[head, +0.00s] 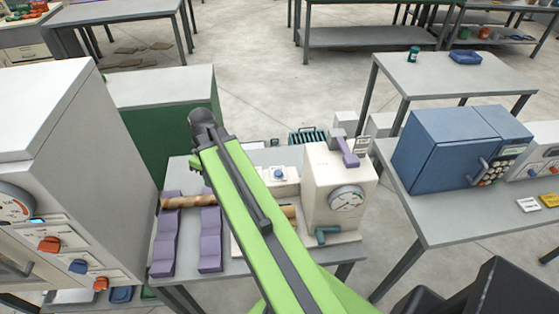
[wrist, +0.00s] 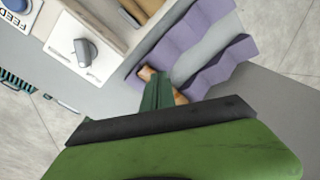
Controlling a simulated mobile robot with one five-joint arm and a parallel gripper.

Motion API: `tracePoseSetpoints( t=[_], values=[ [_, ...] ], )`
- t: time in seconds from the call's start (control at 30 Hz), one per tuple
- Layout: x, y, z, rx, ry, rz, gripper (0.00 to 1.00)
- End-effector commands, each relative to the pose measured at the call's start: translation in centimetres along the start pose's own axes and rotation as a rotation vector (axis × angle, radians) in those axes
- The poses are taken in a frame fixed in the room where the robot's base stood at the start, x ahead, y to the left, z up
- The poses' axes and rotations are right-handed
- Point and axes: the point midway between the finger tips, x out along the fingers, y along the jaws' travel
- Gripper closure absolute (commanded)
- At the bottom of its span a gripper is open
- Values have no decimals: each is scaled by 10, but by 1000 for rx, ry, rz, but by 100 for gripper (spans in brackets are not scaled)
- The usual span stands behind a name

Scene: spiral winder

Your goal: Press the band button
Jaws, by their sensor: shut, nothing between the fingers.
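The winder (head: 320,195) is a cream machine with a round gauge, on a grey table. A blue button (head: 279,174) sits on a white box left of it. In the wrist view a blue button (wrist: 15,5) stands beside a label reading FEED, cut by the frame's edge. A white plate with a grey knob (wrist: 85,50) lies near it. I read no band label, so I cannot tell which control is the band button. My gripper (wrist: 158,80) is shut and empty, over a brown tube (wrist: 148,73) near purple supports. My arm hides part of the winder in the head view.
Purple notched supports (head: 210,240) hold the brown tube (head: 185,201) at the table's left. A purple lever (head: 347,152) rises from the winder. A tall grey cabinet (head: 60,130) stands left, and a blue box (head: 440,150) sits on the right table.

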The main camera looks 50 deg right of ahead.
Motion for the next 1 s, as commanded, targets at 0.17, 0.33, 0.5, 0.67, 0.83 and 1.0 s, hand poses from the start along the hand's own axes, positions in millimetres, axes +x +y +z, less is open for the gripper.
tracePoseSetpoints(
  t=[0.17, 0.33, 0.5, 0.67, 0.83, 1.0],
  values=[
    [-68, 121, 87, -268, 98, -40, 100],
    [-99, 182, 161, -470, 178, -20, 100],
    [-107, 202, 191, -558, 209, -2, 100],
    [-106, 202, 192, -568, 211, 0, 100],
    [-105, 202, 192, -567, 210, 0, 100],
    [-93, 201, 190, -567, 210, 0, 100]
  ],
)
